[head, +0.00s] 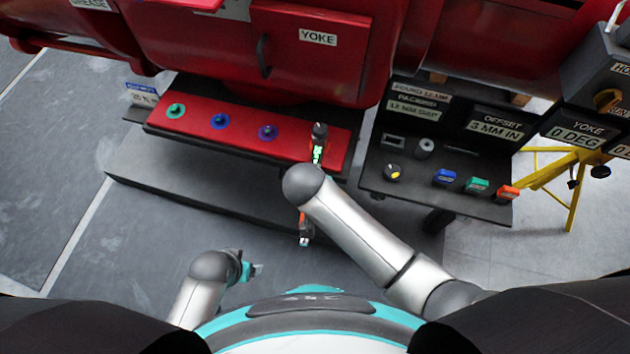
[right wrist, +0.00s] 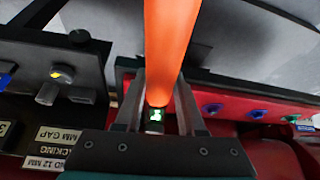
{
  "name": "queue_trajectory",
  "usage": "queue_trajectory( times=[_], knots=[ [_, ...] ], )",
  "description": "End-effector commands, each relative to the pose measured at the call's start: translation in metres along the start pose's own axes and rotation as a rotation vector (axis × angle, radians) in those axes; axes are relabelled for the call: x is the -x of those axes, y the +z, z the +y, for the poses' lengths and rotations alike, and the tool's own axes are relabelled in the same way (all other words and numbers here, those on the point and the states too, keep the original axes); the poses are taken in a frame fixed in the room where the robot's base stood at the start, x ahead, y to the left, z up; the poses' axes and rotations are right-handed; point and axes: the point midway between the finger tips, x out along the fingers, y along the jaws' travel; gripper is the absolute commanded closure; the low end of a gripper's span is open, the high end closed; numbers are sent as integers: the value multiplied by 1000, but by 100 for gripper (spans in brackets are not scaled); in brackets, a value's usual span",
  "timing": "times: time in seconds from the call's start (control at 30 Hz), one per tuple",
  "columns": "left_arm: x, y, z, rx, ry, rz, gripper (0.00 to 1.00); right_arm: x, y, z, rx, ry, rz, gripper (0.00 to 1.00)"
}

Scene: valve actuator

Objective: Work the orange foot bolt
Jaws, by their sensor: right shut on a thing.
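The red foot plate (head: 196,133) carries green (head: 175,111), blue (head: 219,121) and purple (head: 268,132) bolts in a row. At its right end stands a dark tool head with a lit green display (head: 318,152). I cannot make out an orange bolt there; the tool and my right arm cover that spot. In the right wrist view my right gripper (right wrist: 158,104) is shut on a tool with a long orange handle (right wrist: 166,45), its green display between the fingers. My left gripper (head: 250,270) is low and apart from the plate; its jaw opening is unclear.
A dark bench (head: 435,198) at the right holds a yellow-marked knob (head: 393,173) and blue, green and orange blocks. A red housing labelled YOKE (head: 318,37) overhangs the plate. A yellow stand (head: 560,180) is further right. Grey floor at the left is clear.

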Motion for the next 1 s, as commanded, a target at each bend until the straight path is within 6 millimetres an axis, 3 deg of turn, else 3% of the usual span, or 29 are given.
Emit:
queue_trajectory(
  times=[0.57,1.0],
  knots=[
    [8,-2,0,0,0,0,22,2,-2,-3,31,-22,6,100],
    [23,-5,-1,0,0,0,22,15,-9,-4,32,-25,7,100]
  ],
)
